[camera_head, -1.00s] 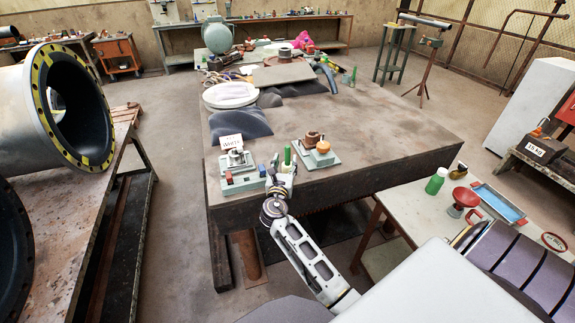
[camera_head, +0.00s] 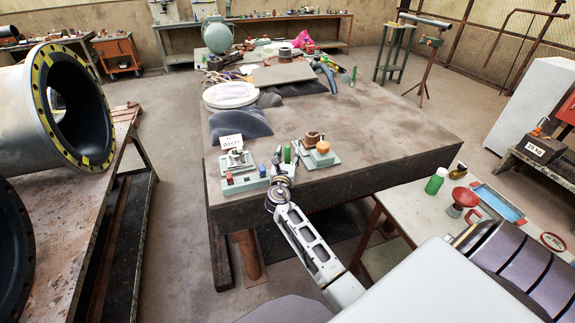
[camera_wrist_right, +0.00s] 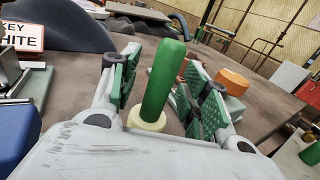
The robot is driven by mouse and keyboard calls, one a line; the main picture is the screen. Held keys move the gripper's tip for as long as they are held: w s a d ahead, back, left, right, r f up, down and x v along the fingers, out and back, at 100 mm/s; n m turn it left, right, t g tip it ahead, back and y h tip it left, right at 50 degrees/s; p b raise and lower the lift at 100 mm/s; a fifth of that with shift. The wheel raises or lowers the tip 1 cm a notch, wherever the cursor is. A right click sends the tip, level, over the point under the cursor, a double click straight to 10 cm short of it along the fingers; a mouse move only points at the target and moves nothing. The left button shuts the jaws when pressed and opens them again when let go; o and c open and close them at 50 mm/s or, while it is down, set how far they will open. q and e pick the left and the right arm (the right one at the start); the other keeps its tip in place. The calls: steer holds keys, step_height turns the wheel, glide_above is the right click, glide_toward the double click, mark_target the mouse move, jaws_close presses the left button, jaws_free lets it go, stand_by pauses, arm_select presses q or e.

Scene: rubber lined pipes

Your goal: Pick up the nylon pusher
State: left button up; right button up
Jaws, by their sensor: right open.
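The nylon pusher appears to be the upright green rod with a cream collar at its foot (camera_wrist_right: 164,80) in the right wrist view. It also shows as a small green upright (camera_head: 287,154) at the near edge of the big table in the head view. My right gripper (camera_head: 281,165) is open at that edge. In the right wrist view its green-padded fingers (camera_wrist_right: 163,88) stand on either side of the rod, with a visible gap at the left. Contact on the right side is hard to tell. My left gripper is in neither view.
Left of the pusher is a grey-green fixture (camera_head: 240,172) with a white sign (camera_head: 231,141). Close on the right is another fixture with an orange knob (camera_head: 323,147). A grey mat (camera_head: 240,124) lies farther back. The table's right half is largely clear.

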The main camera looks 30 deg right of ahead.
steer(key=shift+c, duration=0.3)
jaws_close()
steer(key=shift+r, duration=0.1)
steer(key=shift+r, duration=0.5)
step_height(320, 180, up, 8)
steer(key=shift+r+p, duration=0.15)
steer(key=shift+p, duration=0.7)
steer(key=shift+r, duration=0.3)
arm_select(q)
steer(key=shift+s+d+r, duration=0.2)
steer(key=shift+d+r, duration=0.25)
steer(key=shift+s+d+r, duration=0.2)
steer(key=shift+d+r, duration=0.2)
